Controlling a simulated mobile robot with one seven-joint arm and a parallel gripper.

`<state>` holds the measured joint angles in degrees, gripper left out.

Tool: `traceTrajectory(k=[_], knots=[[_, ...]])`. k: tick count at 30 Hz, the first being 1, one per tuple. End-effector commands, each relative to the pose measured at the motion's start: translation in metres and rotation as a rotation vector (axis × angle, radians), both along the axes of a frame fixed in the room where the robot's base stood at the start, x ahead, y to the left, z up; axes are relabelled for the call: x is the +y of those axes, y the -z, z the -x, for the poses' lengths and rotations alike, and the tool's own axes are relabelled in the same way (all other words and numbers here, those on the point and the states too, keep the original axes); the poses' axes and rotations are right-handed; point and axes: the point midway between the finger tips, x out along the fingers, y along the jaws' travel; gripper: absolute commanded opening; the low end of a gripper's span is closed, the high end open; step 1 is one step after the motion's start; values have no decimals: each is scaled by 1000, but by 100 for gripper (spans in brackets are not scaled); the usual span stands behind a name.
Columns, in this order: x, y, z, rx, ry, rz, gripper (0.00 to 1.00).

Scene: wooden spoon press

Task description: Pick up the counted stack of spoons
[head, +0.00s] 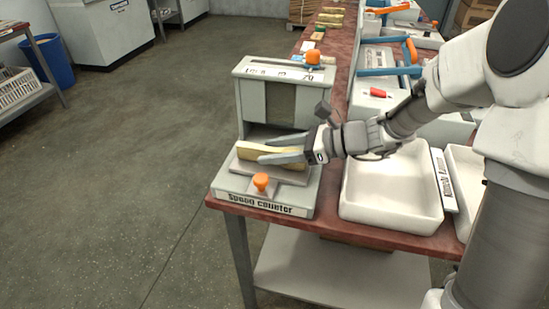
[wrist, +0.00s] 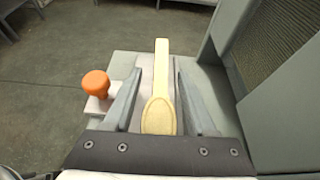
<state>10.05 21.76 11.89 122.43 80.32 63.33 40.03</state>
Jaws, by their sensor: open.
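The stack of pale wooden spoons (head: 251,153) lies flat on the tray of the grey spoon counter (head: 264,206), at the near left corner of the table. In the wrist view the stack (wrist: 160,85) runs lengthwise between my fingers, with a spoon bowl closest to the camera. My gripper (head: 281,150) is open, reaching in from the right, with one finger on each side of the stack. In the wrist view my gripper (wrist: 155,92) shows gaps between both fingers and the spoons. Lower spoons in the stack are hidden.
An orange knob (head: 261,181) stands at the counter's front, close to one finger. The counter's upright housing (head: 283,97) rises behind the tray. A white bin (head: 393,190) sits right of the counter. Blue-handled presses (head: 388,71) stand farther back on the red table.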

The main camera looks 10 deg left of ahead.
Motion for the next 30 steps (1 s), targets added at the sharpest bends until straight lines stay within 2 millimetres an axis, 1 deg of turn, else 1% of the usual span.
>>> traceTrajectory(k=[2,3,5,6,12,23,26,30], knots=[[-1,-1,0,0,1,0,57],[-1,-1,0,0,1,0,53],[-1,-1,0,0,1,0,42],[-1,-1,0,0,1,0,35],[-1,-1,0,0,1,0,0],[-1,-1,0,0,1,1,0],[-1,-6,0,-1,1,1,0],[-1,-21,0,-3,1,1,0]])
